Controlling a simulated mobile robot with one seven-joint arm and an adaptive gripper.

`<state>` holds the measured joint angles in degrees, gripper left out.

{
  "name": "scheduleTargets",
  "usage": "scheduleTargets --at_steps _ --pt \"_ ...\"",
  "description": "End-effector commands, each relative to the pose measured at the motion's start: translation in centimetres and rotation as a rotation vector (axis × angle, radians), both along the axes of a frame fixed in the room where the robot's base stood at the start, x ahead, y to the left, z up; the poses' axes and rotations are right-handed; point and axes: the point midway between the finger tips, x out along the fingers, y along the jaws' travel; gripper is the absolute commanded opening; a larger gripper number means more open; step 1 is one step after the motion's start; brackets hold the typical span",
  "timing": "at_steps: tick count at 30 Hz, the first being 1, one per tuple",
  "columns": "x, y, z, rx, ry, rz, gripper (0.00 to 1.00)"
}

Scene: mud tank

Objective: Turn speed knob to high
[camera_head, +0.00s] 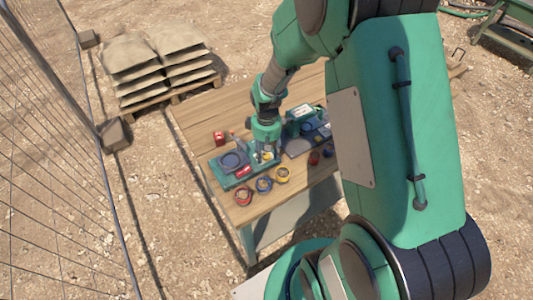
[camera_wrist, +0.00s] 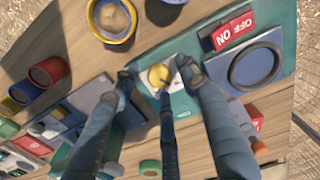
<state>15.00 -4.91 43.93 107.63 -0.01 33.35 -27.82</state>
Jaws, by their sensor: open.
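The yellow speed knob (camera_wrist: 160,76) sits on a pale plate on a teal machine base (camera_wrist: 284,22). A red ON/OFF switch (camera_wrist: 232,33) and a dark round plate (camera_wrist: 256,68) are on the same base. My gripper (camera_wrist: 157,72) is open, with one fingertip on each side of the knob in the wrist view. Whether the fingers touch the knob cannot be told. A dark thin bar of mine passes below the knob and partly covers its plate. In the head view, my gripper (camera_head: 267,157) points down at the right end of the base (camera_head: 223,183).
A second teal machine (camera_head: 300,128) stands just right of my gripper. Several coloured cups, including a yellow-rimmed one (camera_wrist: 111,18), stand along the wooden table's (camera_head: 200,115) near edge. A pallet of sacks (camera_head: 160,65) and a wire fence (camera_head: 50,130) are beyond.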

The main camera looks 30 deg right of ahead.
Motion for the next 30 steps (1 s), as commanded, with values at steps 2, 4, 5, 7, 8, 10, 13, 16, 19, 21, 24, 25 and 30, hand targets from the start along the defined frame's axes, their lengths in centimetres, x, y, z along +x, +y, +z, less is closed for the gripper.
scheduleTargets --at_steps 2,4,5,7,8,10,13,16,19,21,24,25,30 --pt "0.00 0.00 -0.13 0.000 0.000 0.000 0.44" --pt "0.00 0.00 -0.14 0.000 0.000 0.000 0.44" --pt "0.01 0.00 -0.13 0.000 0.000 0.000 0.44" --pt "0.01 -0.01 -0.12 0.000 0.000 0.000 0.44" --pt "0.01 0.00 -0.12 0.000 0.000 0.000 0.44" --pt "0.01 0.00 -0.12 0.000 0.000 0.000 0.38" --pt "0.01 0.00 -0.12 0.000 0.000 0.000 0.18" --pt "0.01 0.00 -0.12 0.000 0.000 0.000 0.00" --pt "0.01 0.00 -0.11 0.000 0.000 0.000 0.00" --pt "0.01 0.00 -0.10 0.000 0.000 -0.002 0.00" --pt "0.01 0.00 -0.09 0.000 0.000 -0.012 0.00" --pt "0.02 0.00 -0.08 0.000 0.000 -0.017 0.00" --pt "0.02 0.00 -0.02 0.000 0.000 -0.065 0.00"
